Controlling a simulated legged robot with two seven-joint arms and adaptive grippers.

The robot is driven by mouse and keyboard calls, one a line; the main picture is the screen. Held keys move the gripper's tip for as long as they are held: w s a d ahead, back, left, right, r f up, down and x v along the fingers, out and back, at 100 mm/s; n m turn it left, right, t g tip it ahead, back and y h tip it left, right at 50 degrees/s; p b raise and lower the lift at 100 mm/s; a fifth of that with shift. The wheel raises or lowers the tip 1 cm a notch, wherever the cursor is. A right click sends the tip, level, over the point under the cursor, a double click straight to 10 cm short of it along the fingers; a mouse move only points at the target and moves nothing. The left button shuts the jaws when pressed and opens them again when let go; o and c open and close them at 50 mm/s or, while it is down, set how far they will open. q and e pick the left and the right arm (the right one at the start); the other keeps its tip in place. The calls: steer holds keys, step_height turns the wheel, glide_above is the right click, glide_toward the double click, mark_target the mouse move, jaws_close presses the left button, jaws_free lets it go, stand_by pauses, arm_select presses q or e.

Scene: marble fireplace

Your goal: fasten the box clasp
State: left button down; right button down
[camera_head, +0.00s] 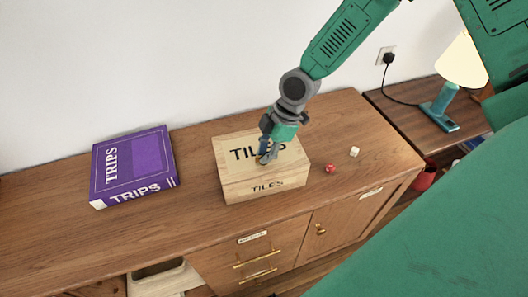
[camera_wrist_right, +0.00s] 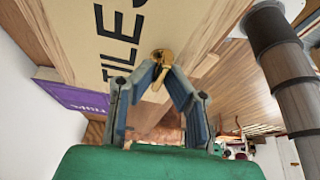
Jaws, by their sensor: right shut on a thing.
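The light wooden box (camera_head: 236,188), lettered TILES on top and front, sits on the cabinet top with its lid down. It fills the upper left of the right wrist view (camera_wrist_right: 80,30). My right gripper (camera_head: 265,158) reaches down to the box from above. In the right wrist view its two fingertips meet around the small brass clasp (camera_wrist_right: 162,56) at the box's edge. The fingers hide part of the clasp, so I cannot tell whether it is fastened. My left gripper is not in view.
A purple TRIPS box (camera_head: 134,167) lies left of the wooden box. A red die (camera_head: 330,168) and a white die (camera_head: 354,152) lie to its right. A lamp (camera_head: 447,90) stands on the side table at the right. The cabinet top (camera_head: 60,235) is clear at the front left.

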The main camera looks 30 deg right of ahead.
steer(key=shift+f, duration=0.1)
steer(key=c, duration=1.8)
jaws_free()
steer(key=shift+o, duration=0.6)
steer(key=shift+d, duration=0.1)
steer(key=shift+r, duration=0.3)
steer(key=w+v, duration=0.1)
steer(key=v, duration=1)
steer(key=shift+s+d, duration=0.3)
steer(key=shift+s, duration=0.15)
